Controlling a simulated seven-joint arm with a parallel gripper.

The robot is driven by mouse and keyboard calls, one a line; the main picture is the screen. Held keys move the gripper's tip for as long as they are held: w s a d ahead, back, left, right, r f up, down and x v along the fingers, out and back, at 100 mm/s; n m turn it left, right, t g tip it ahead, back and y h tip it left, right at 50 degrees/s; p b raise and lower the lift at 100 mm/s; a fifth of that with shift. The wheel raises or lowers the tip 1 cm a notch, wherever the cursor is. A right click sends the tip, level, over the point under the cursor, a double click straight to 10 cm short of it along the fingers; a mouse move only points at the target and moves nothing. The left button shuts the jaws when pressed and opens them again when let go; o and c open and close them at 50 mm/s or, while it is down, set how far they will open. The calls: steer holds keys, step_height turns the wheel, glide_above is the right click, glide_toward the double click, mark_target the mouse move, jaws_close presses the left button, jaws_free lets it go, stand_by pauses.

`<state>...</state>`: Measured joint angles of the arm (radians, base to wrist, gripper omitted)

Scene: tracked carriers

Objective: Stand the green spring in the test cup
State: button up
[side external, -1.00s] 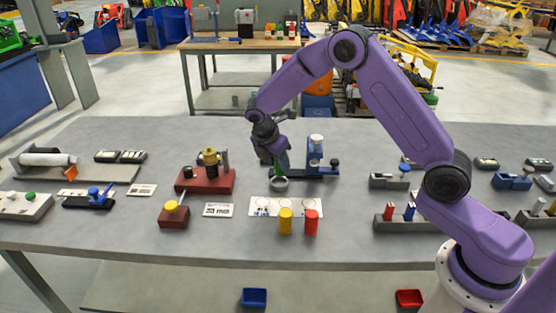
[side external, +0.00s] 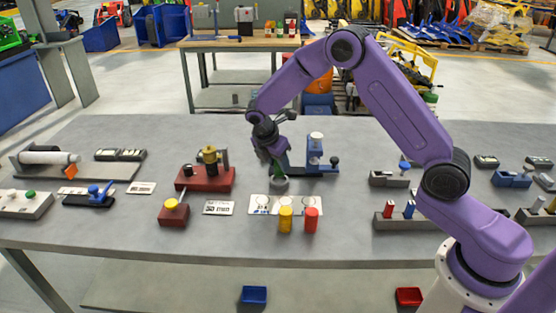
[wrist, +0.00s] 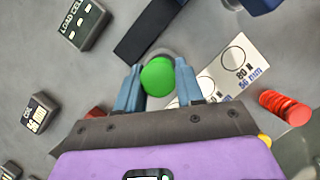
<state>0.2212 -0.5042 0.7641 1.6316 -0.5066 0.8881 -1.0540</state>
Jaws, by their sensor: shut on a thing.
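The green spring (side external: 277,169) is upright or nearly so between the fingers of my gripper (side external: 276,160). In the wrist view its round green top (wrist: 158,77) shows between the two blue fingers of my gripper (wrist: 158,88), which is shut on it. The test cup (side external: 279,183), a small grey ring-shaped cup, is directly below the spring in the side view. The spring's lower end is at the cup's mouth or inside it; I cannot tell which. In the wrist view the spring and fingers hide most of the cup.
A blue stand (side external: 315,160) is close to the right of the cup. In front lie a white card with circles (side external: 258,204), a yellow spring (side external: 285,221) and a red spring (side external: 311,221). A dark red block device (side external: 206,182) stands to the left. Bare table lies behind.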

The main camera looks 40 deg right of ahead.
steer(key=shift+f, duration=1.45)
stand_by(1.1)
steer(key=o, duration=1.6)
steer(key=shift+r, duration=3.5)
